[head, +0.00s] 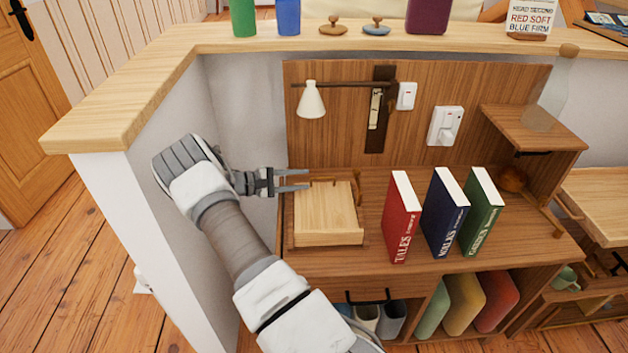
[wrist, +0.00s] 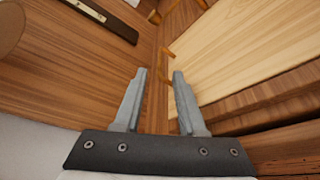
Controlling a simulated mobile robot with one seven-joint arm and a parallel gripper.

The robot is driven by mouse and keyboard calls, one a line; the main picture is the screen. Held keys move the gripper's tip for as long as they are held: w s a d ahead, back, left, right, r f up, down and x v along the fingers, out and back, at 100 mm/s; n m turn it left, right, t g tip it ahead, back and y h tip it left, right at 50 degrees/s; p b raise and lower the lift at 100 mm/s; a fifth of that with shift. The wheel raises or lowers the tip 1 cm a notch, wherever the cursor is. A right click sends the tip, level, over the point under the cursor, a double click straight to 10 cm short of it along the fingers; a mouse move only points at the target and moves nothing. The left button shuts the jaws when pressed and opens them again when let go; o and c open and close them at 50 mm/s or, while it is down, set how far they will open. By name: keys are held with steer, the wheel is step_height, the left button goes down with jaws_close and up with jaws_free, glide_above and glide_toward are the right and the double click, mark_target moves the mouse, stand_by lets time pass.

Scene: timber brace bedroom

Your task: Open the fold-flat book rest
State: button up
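The book rest (head: 326,207) is a pale wooden panel on a darker wooden base, on the left of the desk top. Its panel looks low and close to flat; its exact tilt is hard to tell. A thin brown bar (head: 324,180) shows along its back edge. My gripper (head: 307,180) reaches in from the left at the rest's back left corner, with its fingers apart and nothing between them. In the wrist view, the pale panel (wrist: 245,45) lies right of my open fingers (wrist: 159,76), and a thin orange-brown piece (wrist: 166,62) shows just beyond the fingertips. Contact cannot be told.
Red (head: 402,217), blue (head: 445,213) and green (head: 482,211) books stand right of the rest. A lamp (head: 312,100) hangs from the back panel above it. A white wall (head: 150,190) with a wooden ledge (head: 120,95) stands close on the left.

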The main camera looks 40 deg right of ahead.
mark_target(319, 178)
steer(key=x, duration=0.5)
steer(key=shift+b, duration=0.35)
steer(key=shift+a, duration=0.1)
steer(key=shift+c, duration=0.2)
jaws_close()
stand_by(0.8)
